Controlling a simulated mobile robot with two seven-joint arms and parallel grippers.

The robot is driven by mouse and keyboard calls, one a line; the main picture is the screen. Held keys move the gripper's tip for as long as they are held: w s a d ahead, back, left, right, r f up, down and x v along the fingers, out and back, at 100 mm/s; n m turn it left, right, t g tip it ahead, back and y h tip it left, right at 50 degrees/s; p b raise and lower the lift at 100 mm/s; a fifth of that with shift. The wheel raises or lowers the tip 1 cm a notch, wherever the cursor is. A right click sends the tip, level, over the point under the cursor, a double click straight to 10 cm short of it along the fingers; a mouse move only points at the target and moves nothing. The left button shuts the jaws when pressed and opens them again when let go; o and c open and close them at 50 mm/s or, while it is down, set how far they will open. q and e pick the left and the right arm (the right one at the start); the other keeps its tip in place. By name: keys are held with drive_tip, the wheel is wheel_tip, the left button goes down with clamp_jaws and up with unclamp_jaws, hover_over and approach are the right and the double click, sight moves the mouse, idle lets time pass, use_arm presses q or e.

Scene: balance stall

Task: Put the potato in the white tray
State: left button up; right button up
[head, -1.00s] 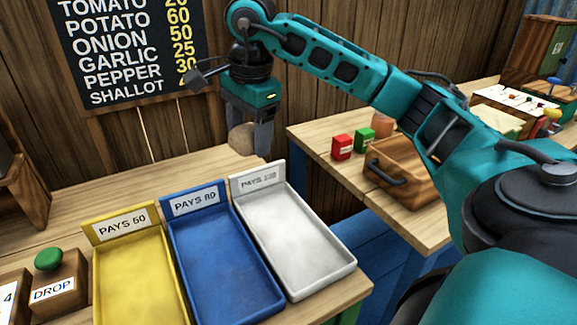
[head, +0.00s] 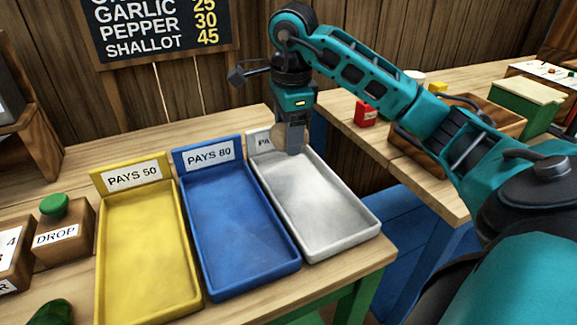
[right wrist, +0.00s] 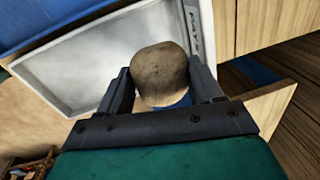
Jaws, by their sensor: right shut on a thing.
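The potato (right wrist: 161,73) is tan and round, held between both fingers of my right gripper (right wrist: 166,88) in the right wrist view. In the head view, my right gripper (head: 291,138) is over the back end of the white tray (head: 318,205), in front of its label. There the potato (head: 280,141) is mostly hidden behind the fingers. The white tray is empty and also shows in the right wrist view (right wrist: 85,62). My left gripper is not in view.
The blue tray (head: 236,235) and yellow tray (head: 146,255) stand left of the white one, both empty. A green button on a DROP box (head: 60,232) is at the left. A wooden crate (head: 475,118) and red box (head: 366,112) sit on the right table.

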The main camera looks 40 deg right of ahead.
sight(288, 172)
wheel_tip(288, 172, down, 2)
drive_tip(key=shift+f, duration=0.25)
wheel_tip(288, 172, down, 4)
drive_tip(key=shift+r+b, duration=0.15)
drive_tip(key=shift+b, duration=0.3)
drive_tip(key=shift+r, duration=0.1)
drive_tip(key=shift+f, duration=0.25)
drive_tip(key=o, duration=1.1)
drive_tip(key=shift+r, duration=0.1)
drive_tip(key=shift+o, duration=0.2)
drive_tip(key=shift+r, duration=0.1)
